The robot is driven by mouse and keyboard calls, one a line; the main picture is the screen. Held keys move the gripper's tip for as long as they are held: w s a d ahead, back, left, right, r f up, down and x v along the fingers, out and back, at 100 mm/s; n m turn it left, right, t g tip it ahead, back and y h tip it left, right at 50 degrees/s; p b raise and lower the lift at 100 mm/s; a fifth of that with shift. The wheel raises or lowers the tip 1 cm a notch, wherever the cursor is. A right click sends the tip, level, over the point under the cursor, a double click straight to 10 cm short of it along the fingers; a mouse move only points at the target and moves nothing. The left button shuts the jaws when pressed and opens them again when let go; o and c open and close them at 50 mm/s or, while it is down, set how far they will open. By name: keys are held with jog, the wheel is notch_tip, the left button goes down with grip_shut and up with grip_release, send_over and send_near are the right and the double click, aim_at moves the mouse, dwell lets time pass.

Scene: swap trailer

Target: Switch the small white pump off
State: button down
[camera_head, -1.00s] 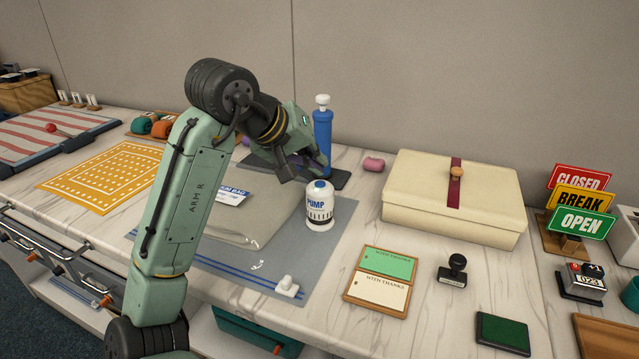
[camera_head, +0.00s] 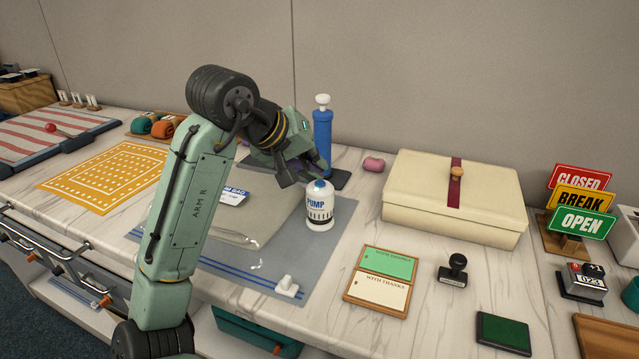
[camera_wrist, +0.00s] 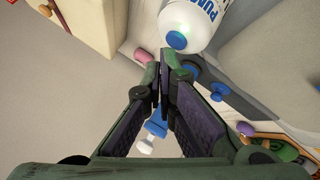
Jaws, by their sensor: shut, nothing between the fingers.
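The small white pump (camera_head: 320,207) stands upright on the grey-blue mat (camera_head: 262,268), with a blue button on top and "PUMP" on its side. In the wrist view the white pump (camera_wrist: 198,22) is at the top, its blue button (camera_wrist: 176,40) facing the camera. My gripper (camera_head: 300,176) is shut and empty, just behind and left of the pump's top. In the wrist view the fingertips of my gripper (camera_wrist: 160,60) are close to the button; I cannot tell whether they touch it.
A blue hand pump (camera_head: 322,135) stands behind my gripper. A clear bag (camera_head: 250,215) lies left of the white pump. A cream box (camera_head: 425,195) and a card holder (camera_head: 380,280) are to the right. A small white clip (camera_head: 287,287) lies at the mat's front.

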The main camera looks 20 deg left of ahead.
aim_at(316, 182)
jog(key=shift+f, duration=0.4)
dwell(0.5)
jog(key=shift+r, duration=0.1)
jog(key=shift+r+p, duration=0.75)
jog(key=shift+r, duration=0.05)
notch_tip(316, 182, up, 6)
jog(key=p, duration=0.5)
jog(key=shift+p, duration=0.4)
